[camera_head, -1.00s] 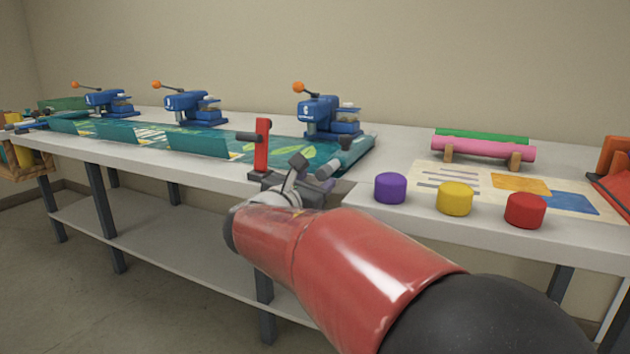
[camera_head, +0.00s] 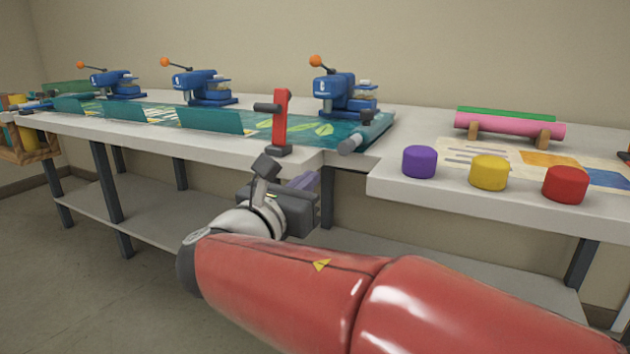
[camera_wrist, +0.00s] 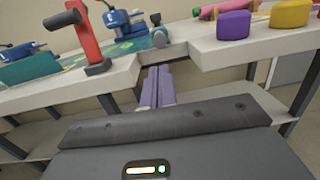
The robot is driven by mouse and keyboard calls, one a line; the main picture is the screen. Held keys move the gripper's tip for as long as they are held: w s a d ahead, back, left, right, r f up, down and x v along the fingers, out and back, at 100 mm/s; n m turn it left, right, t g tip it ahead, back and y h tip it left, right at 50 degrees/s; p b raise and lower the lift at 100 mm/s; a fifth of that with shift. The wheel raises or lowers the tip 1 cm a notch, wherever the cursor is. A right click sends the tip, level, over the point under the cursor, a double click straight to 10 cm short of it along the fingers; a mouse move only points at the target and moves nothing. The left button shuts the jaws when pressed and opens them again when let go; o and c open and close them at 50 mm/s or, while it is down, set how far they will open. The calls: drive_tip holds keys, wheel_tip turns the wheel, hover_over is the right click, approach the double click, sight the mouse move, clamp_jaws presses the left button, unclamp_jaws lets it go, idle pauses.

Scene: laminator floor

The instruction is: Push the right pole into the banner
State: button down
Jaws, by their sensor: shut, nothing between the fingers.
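The teal banner (camera_head: 270,128) with green leaf shapes lies along the table, its right edge near the table's notch. The right pole (camera_head: 351,145) shows as a grey rounded end sticking out at the banner's front right corner; the rest of its length is hard to make out. The same grey end shows at the table edge in the wrist view (camera_wrist: 159,39). My gripper (camera_head: 305,180) is shut and empty, in front of and below the table edge, apart from the pole. Its purple-grey fingers (camera_wrist: 158,84) point toward the table notch, below the pole end.
A red upright clamp (camera_head: 281,120) stands at the table's front edge, left of the pole. A blue press (camera_head: 338,95) stands behind the banner's right end. Purple (camera_head: 419,161), yellow (camera_head: 489,172) and red (camera_head: 565,184) cylinders stand on the right. The notch between tabletops is open.

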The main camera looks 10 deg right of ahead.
sight(342, 152)
drive_tip(key=x, duration=1.1)
drive_tip(key=shift+w, duration=0.15)
drive_tip(key=shift+d, duration=0.1)
drive_tip(key=x, duration=0.3)
drive_tip(key=shift+w+d+f, duration=0.1)
drive_tip(key=shift+w+f, duration=0.05)
drive_tip(key=shift+w, duration=0.2)
drive_tip(key=shift+w+d, duration=0.15)
drive_tip(key=shift+w, duration=0.1)
